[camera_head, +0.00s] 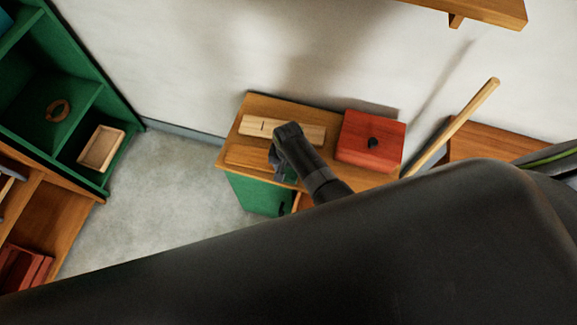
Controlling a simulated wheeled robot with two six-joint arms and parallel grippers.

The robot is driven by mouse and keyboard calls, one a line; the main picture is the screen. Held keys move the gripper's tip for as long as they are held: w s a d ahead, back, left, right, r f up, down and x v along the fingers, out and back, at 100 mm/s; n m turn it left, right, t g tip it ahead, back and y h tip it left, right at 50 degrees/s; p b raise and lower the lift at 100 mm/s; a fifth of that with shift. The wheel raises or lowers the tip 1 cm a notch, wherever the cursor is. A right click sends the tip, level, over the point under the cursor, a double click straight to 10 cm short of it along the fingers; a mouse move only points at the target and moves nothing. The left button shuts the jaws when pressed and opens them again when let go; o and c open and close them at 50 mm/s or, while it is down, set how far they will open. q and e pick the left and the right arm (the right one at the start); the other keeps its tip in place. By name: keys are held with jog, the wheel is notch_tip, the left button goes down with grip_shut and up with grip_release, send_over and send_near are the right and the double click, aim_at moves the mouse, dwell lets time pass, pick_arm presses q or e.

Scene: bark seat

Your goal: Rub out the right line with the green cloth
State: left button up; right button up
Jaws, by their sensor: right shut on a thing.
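A pale wooden board (256,124) lies along the back of a small wooden-topped bench. One thin dark line (262,127) shows on its left part. My right arm covers part of the board's middle, and I cannot make out a right line. My left gripper is not in view.
A red box (368,137) with a black knob stands on the bench's right end. A wooden pole (462,118) leans further right. A green shelf (62,95) with a wooden tray (101,148) stands left. Grey floor is clear between. My dark arm link fills the foreground.

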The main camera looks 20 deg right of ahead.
jog(key=shift+w+d+b, duration=0.2)
jog(key=shift+w+d, duration=0.2)
jog(key=shift+w, duration=0.3)
jog(key=shift+w+d+b, duration=0.15)
jog(key=shift+w+d, duration=0.2)
jog(key=shift+w, duration=0.3)
jog(key=shift+s+a+r+p, duration=0.1)
jog(key=shift+s+a+p, duration=0.35)
jog(key=shift+s+p, duration=0.3)
jog(key=shift+s+a+p, duration=0.3)
jog(key=shift+s, duration=0.3)
jog(key=shift+w+d+f+b, duration=0.2)
jog(key=shift+w+d+b, duration=0.2)
jog(key=shift+w, duration=0.2)
jog(key=shift+w+d+f+b, duration=0.15)
jog(key=shift+w+d+b, duration=0.2)
jog(key=shift+w, duration=0.25)
jog(key=shift+s+a+p, duration=0.25)
jog(key=shift+s+p, duration=0.35)
jog(key=shift+p, duration=0.1)
jog(key=shift+s+a+p, duration=0.3)
jog(key=shift+s+p, duration=0.15)
jog(key=shift+s, duration=0.15)
jog(key=shift+s+a, duration=0.2)
jog(key=shift+s, duration=0.1)
